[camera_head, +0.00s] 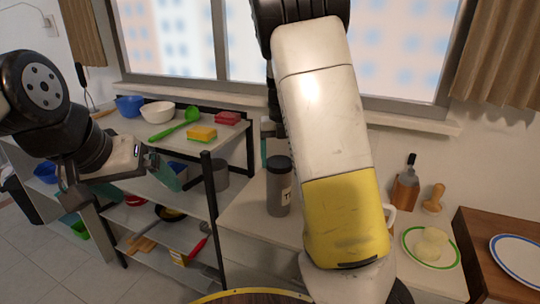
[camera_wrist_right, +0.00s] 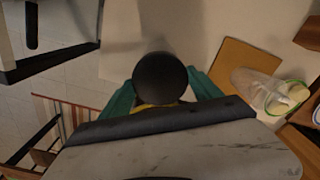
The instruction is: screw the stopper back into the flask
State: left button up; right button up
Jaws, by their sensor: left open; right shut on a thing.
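My right gripper (camera_wrist_right: 161,92) has its teal fingers on either side of a dark round-topped thing (camera_wrist_right: 160,76) in the right wrist view, and is shut on it. I cannot tell whether this is the stopper or a larger lidded thing; what lies under it is hidden. In the head view my right arm hides most of that gripper. A dark labelled canister (camera_head: 278,188), possibly the flask, stands upright on the counter left of the arm. My left gripper (camera_head: 170,173) is open and empty before the shelves.
The shelf unit (camera_head: 211,195) on the left holds bowls (camera_head: 158,112), a green spoon (camera_head: 176,124) and sponges (camera_head: 202,133). A green-rimmed plate (camera_head: 415,254) with a pale thing and a blue-rimmed plate (camera_head: 519,262) lie to the right. Bare counter (camera_head: 243,215) surrounds the canister.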

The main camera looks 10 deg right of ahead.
jog(key=m, duration=0.3)
jog(key=shift+s+f, duration=0.1)
jog(key=shift+f, duration=0.1)
jog(key=shift+m, duration=1)
jog(key=o, duration=1.5)
jog(key=shift+r, duration=0.1)
